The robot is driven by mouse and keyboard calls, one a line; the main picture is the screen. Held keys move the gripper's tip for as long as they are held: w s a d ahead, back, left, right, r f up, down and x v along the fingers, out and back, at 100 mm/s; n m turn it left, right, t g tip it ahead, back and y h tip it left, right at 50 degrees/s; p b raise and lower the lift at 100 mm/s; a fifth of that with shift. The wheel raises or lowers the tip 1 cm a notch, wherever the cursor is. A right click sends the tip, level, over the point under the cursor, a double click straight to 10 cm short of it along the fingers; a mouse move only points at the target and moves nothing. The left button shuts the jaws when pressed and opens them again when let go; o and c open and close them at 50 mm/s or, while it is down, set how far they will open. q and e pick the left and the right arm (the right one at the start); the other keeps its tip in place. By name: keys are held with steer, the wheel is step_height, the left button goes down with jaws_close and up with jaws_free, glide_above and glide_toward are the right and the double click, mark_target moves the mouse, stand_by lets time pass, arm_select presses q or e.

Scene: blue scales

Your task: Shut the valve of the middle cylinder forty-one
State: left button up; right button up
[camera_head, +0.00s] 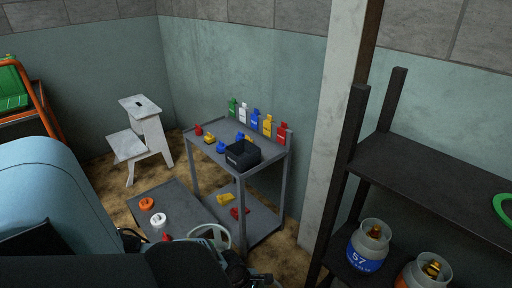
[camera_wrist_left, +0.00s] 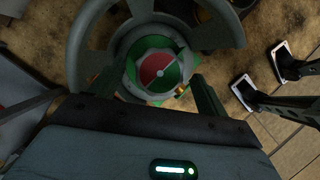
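In the left wrist view a cylinder top shows a round valve dial (camera_wrist_left: 160,72), part red and part green, inside a grey ring collar (camera_wrist_left: 88,38). My left gripper (camera_wrist_left: 155,88) has its dark fingers spread on either side of the valve; whether they touch it I cannot tell. No number is readable on this cylinder. In the head view a pale ring collar (camera_head: 208,231) shows at the bottom, largely hidden by my arms. My right gripper (camera_wrist_left: 262,76) appears at the right of the wrist view, its two pale-edged pads apart and nothing between them.
A blue-labelled cylinder marked 57 (camera_head: 369,246) and an orange one (camera_head: 424,273) stand on the dark shelf (camera_head: 435,172) at right. A grey cart (camera_head: 212,151) holds coloured tags, small coloured pieces and a black box (camera_head: 242,154). A white step stool (camera_head: 140,135) stands behind.

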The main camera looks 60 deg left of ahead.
arm_select(q)
steer(key=c, duration=0.9)
